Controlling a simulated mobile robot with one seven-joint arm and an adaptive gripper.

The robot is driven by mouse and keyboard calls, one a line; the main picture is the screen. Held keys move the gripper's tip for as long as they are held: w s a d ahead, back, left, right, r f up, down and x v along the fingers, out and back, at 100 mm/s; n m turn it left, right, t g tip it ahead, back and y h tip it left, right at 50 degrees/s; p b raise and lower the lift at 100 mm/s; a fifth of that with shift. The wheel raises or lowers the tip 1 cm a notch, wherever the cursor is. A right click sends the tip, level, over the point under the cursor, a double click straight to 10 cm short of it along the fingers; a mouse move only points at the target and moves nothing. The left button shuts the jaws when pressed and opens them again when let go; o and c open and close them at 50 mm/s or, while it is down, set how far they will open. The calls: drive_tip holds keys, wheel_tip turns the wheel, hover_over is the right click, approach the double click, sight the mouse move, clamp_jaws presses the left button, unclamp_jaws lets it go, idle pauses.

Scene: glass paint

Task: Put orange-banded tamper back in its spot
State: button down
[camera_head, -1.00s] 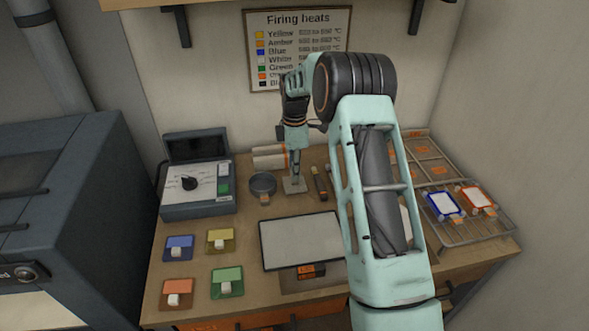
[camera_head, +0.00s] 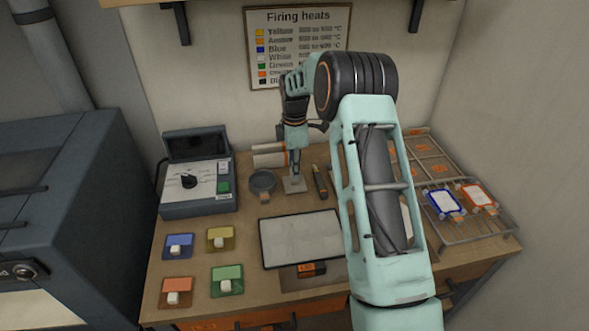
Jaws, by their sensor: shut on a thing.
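My gripper (camera_head: 295,155) points down at the back middle of the bench. It is shut on a slim upright tool, which I take to be the orange-banded tamper. Most of it is hidden by the fingers, with a little orange showing beside them. A small flat grey square (camera_head: 294,184) is directly below the fingers at bench level. I cannot tell whether it is the tamper's foot or a separate plate marking a spot.
A dark round dish (camera_head: 262,182) is close on the left and a dark stick tool (camera_head: 320,183) close on the right. A pale panel (camera_head: 300,239) lies in front. A control box (camera_head: 195,185) stands left; a wire rack (camera_head: 460,222) stands right. Coloured cards (camera_head: 226,280) lie front left.

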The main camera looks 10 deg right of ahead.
drive_tip(key=shift+f, duration=0.3)
idle(0.5)
drive_tip(key=c, duration=1.7)
unclamp_jaws()
drive_tip(key=shift+c, duration=0.2)
